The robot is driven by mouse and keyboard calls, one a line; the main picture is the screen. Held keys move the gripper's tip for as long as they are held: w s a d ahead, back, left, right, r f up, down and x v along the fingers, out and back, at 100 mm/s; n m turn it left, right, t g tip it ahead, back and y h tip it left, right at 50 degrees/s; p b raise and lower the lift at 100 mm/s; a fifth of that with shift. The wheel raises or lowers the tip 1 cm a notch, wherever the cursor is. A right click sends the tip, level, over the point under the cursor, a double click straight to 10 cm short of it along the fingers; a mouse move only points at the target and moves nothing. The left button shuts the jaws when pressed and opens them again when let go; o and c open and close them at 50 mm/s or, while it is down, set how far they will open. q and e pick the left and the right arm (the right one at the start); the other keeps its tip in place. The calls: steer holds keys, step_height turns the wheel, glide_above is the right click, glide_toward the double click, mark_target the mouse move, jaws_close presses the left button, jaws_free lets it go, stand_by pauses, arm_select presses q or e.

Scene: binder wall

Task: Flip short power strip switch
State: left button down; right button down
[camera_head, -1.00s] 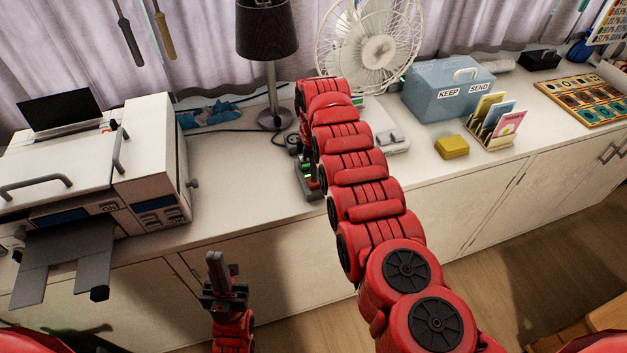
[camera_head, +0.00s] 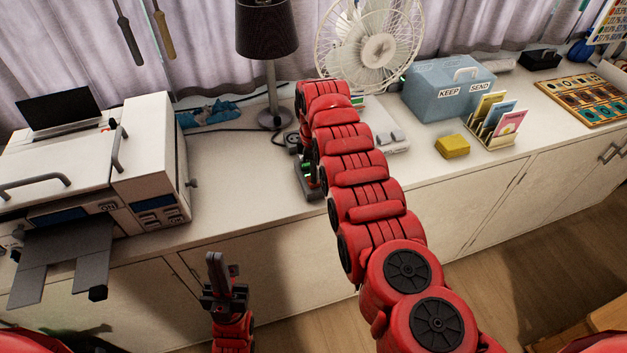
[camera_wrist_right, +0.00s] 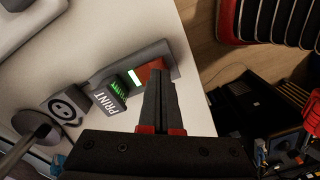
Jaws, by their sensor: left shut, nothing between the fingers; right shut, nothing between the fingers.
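The short grey power strip (camera_head: 311,194) lies near the counter's front edge, partly hidden by my right arm in the head view. In the right wrist view, the strip (camera_wrist_right: 166,48) has a round socket (camera_wrist_right: 66,105), a plug labelled PRINT (camera_wrist_right: 108,101), a lit green light and a red switch (camera_wrist_right: 148,70) at its end. My right gripper (camera_wrist_right: 159,76) is shut and empty, its fingertips at the switch; I cannot tell whether they touch it. My left gripper (camera_head: 217,258) is shut and empty, low in front of the cabinet, away from the strip.
A white printer (camera_head: 150,150) stands on the left, a lamp (camera_head: 270,75) and fan (camera_head: 375,45) behind the strip. A blue box (camera_head: 440,95), yellow block (camera_head: 453,146) and card holder (camera_head: 492,130) stand to the right. The counter between printer and strip is mostly clear.

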steer(key=shift+f+b, duration=0.35)
steer(key=shift+f, duration=0.2)
steer(key=shift+r, duration=0.15)
step_height(320, 180, up, 3)
steer(key=shift+f+p, duration=0.1)
steer(key=shift+p, duration=1.05)
step_height(320, 180, up, 2)
steer(key=shift+p, duration=0.35)
steer(key=shift+r, duration=1)
